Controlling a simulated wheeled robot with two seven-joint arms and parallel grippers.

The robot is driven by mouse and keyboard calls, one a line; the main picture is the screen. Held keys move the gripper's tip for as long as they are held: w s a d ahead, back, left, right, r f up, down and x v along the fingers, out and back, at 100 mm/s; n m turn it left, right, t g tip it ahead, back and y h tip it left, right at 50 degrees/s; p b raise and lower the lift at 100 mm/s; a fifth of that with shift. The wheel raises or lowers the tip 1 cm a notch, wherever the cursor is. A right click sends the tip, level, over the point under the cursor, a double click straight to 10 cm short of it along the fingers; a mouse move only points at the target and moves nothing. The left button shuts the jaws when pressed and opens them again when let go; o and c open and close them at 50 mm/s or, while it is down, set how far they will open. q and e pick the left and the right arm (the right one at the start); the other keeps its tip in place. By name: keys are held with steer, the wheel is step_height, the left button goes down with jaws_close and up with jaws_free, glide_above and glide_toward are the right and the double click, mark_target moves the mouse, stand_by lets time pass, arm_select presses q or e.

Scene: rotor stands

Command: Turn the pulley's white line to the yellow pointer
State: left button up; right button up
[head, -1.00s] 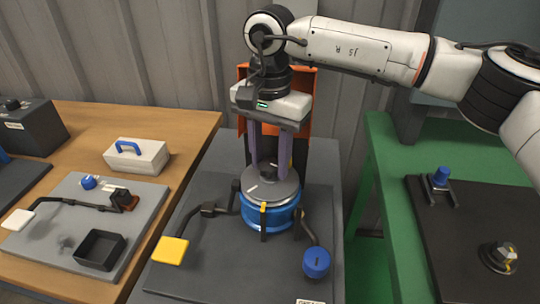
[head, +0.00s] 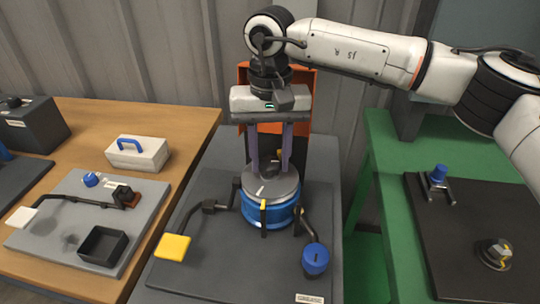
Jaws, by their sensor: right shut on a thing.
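The pulley (head: 284,190) is a grey disc on top of a blue drum, standing on the dark grey board. A short white line (head: 261,189) shows on the disc's top, near its front left. The yellow pointer (head: 264,204) stands upright at the drum's front; the white line looks slightly left of it and close to it. My right gripper (head: 270,169) points down over the pulley, shut on its hub, which is mostly hidden between the purple-grey fingers. My left gripper is not in view.
A yellow pad on a black arm (head: 173,247) and a blue knob (head: 315,260) flank the pulley in front. An orange panel (head: 300,95) stands behind. A wooden table (head: 190,120) is on the left, a green bench (head: 385,150) on the right.

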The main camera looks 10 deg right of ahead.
steer(key=n, duration=0.3)
steer(key=shift+n, duration=0.5)
steer(key=o, duration=0.8)
steer(key=shift+r, duration=0.1)
step_height(320, 180, up, 5)
steer(key=p, duration=0.4)
steer(key=shift+r, duration=0.2)
steer(key=shift+r+p, duration=0.4)
steer(key=shift+r, duration=0.8)
